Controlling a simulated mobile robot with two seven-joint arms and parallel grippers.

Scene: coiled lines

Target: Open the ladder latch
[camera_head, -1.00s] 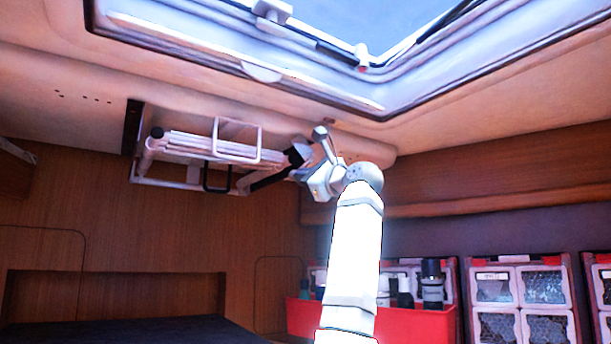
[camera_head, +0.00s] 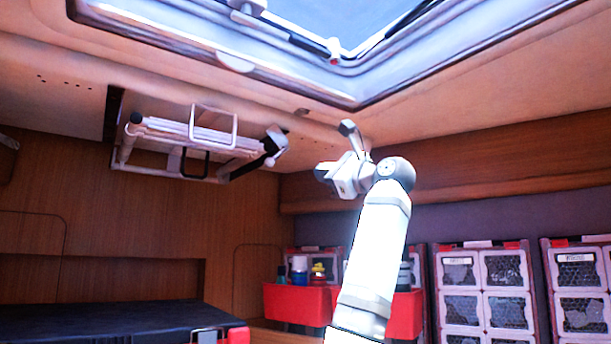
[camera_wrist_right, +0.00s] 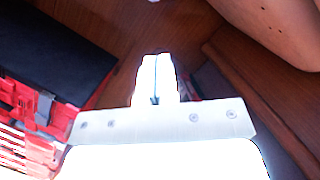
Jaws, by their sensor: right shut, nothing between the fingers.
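The folded white ladder (camera_head: 190,135) hangs under the ceiling at the upper left of the head view. At its right end is a black strap-like part (camera_head: 250,167) with a white end piece (camera_head: 277,141), which seems to be the latch; I cannot tell whether it is open. My right gripper (camera_head: 322,172) is to the right of this end and apart from it in the picture, pointing left. The wrist view shows its fingers (camera_wrist_right: 155,75) shut together with nothing between them. The ladder is not visible in the wrist view. My left gripper is not in view.
A skylight frame (camera_head: 235,62) is overhead. Red bins (camera_head: 297,303) with bottles stand below my right arm, and white-framed drawer units (camera_head: 485,270) stand at the right. A dark bench top (camera_head: 100,318) is at the lower left. The space between gripper and ladder looks clear.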

